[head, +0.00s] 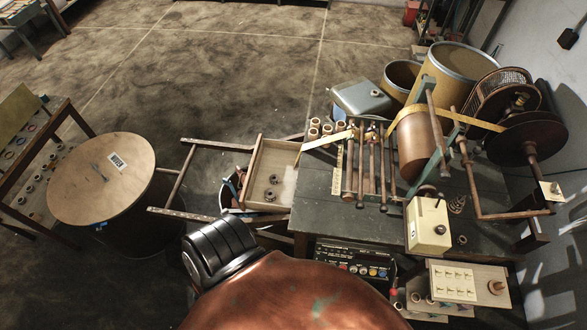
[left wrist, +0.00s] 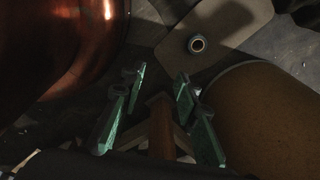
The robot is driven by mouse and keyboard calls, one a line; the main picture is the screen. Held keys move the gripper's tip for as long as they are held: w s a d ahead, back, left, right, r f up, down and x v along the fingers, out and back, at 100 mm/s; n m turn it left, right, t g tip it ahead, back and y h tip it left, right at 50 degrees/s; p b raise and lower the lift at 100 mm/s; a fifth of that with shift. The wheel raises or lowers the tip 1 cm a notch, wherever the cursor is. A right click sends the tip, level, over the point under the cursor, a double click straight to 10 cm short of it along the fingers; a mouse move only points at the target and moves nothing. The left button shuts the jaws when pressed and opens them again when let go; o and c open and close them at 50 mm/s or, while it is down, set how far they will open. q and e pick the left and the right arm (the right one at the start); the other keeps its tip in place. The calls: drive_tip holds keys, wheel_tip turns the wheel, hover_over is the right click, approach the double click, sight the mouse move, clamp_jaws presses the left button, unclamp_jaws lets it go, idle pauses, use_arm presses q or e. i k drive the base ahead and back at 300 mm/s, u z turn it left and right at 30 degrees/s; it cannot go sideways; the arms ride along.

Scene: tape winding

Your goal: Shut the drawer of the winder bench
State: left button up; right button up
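The winder bench (head: 318,222) stands right of centre in the head view, with a dark worn top. Its pale wooden drawer (head: 290,160) is pulled out from the bench's left side, and its inside is visible. A few small dark ring-like parts lie in it. My left gripper (left wrist: 160,78) shows in the left wrist view, with its two green fingers apart and nothing between them. I cannot make out the drawer in that view. My left gripper's fingers do not show in the head view, so their distance from the drawer cannot be told. My right gripper is in neither view.
A wooden frame (head: 178,178) with long rails lies left of and around the drawer. A drum with a round wooden lid (head: 85,185) stands farther left. A dark bin sits beneath the drawer. Rollers and a large reel (head: 540,138) crowd the bench top. Open floor lies behind.

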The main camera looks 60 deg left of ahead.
sight(270, 157)
drive_tip(key=z, duration=1.55)
drive_tip(key=k, duration=2.4)
drive_tip(key=u, duration=2.1)
